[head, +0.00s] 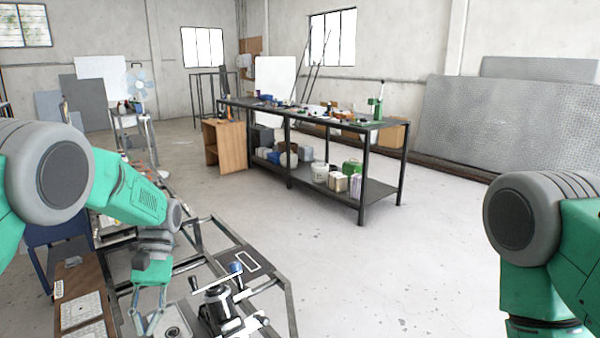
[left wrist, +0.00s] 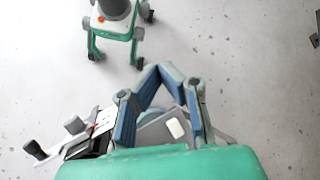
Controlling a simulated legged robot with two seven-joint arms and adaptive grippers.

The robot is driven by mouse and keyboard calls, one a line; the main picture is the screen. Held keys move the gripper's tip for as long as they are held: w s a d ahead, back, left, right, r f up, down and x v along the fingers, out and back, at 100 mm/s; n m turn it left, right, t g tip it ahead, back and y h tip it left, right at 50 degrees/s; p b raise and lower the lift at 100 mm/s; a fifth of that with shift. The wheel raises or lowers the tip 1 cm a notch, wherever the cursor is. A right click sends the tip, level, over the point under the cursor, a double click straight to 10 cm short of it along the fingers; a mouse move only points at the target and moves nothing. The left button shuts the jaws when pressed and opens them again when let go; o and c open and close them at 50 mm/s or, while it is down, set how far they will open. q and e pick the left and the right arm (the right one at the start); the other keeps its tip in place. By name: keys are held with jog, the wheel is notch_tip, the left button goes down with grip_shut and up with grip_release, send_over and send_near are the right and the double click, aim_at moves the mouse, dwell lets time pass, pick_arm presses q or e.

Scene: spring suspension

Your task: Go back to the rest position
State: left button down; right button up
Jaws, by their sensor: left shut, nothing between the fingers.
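My left gripper (head: 149,325) hangs pointing down over the near bench at the lower left of the head view. It is empty, and its fingertips meet in the left wrist view (left wrist: 160,68). A dark metal device with a bar handle (head: 218,304) stands on the bench just right of the gripper. Part of this device (left wrist: 75,130) shows at the lower left of the left wrist view, apart from the fingers. My right arm enters at the right of the head view, and its gripper is out of the picture.
The near bench has an open metal frame (head: 290,312). A wooden board with pale panels (head: 80,312) lies at the lower left. A long black workbench (head: 345,185) with tools and containers stands farther back. Grey metal sheets (head: 505,120) lean on the right wall. The central floor is clear.

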pick_arm(q)
jog(key=s+a+f+m+t+b, duration=0.1)
jog(key=s+f+t+b, duration=0.3)
jog(key=f, duration=0.8)
jog(key=s+f+m+b, duration=0.1)
jog(key=s+f, duration=0.5)
jog(key=f, duration=0.6)
jog(key=s+f+m+t+b, duration=0.1)
jog(key=s+f+t+b, duration=0.1)
jog(key=s, duration=0.7)
jog(key=s+d+f+m+t+b, duration=0.1)
jog(key=s+f+m+t+b, duration=0.1)
jog(key=s, duration=0.6)
notch_tip(320, 180, down, 4)
jog(key=shift+s+d+r+m+t+b, duration=0.2)
jog(key=shift+s+m+t+b, duration=0.15)
jog(key=shift+t+b, duration=0.55)
pick_arm(e)
notch_tip(320, 180, down, 12)
jog(key=shift+w+r, duration=0.25)
jog(key=shift+w, duration=0.1)
pick_arm(q)
jog(key=shift+w+a, duration=0.1)
jog(key=shift+w, duration=0.05)
